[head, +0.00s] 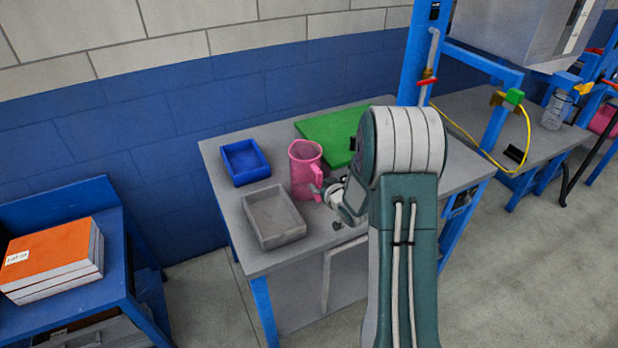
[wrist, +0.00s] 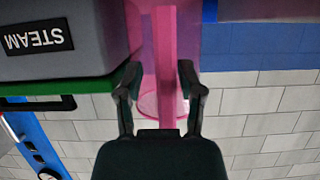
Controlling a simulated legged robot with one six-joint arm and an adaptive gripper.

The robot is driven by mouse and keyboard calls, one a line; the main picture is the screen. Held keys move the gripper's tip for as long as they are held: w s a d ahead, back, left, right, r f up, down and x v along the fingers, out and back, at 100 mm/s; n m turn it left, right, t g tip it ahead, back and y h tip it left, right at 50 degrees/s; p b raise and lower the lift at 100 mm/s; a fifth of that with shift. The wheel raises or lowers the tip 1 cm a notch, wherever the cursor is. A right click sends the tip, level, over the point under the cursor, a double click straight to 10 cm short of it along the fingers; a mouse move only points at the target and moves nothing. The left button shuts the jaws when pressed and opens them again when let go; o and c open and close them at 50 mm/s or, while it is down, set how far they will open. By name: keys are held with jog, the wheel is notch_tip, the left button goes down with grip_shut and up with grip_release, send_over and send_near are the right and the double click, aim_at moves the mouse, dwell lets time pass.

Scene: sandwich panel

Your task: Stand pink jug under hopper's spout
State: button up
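The pink jug (head: 304,172) stands upright on the grey bench, its handle (head: 317,182) facing right toward my arm. My gripper (head: 322,192) is at that handle. In the wrist view, which looks upside down, the pink handle (wrist: 165,45) lies between the two fingers of my gripper (wrist: 160,72). The fingers are apart, with a gap showing on each side of the handle. A large grey box (head: 520,30) at the upper right may be the hopper; I cannot make out its spout.
A blue tray (head: 245,178) and a grey tray (head: 250,231) sit left of the jug. A green mat (head: 325,132) lies behind it. A grey box labelled STEAM (wrist: 75,55) shows close by in the wrist view. A yellow hose (head: 527,135) hangs at right.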

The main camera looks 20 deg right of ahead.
jog(key=shift+a, duration=0.15)
grip_shut()
jog(key=shift+a+r, duration=0.1)
jog(key=shift+a, duration=0.15)
jog(key=shift+d, duration=0.15)
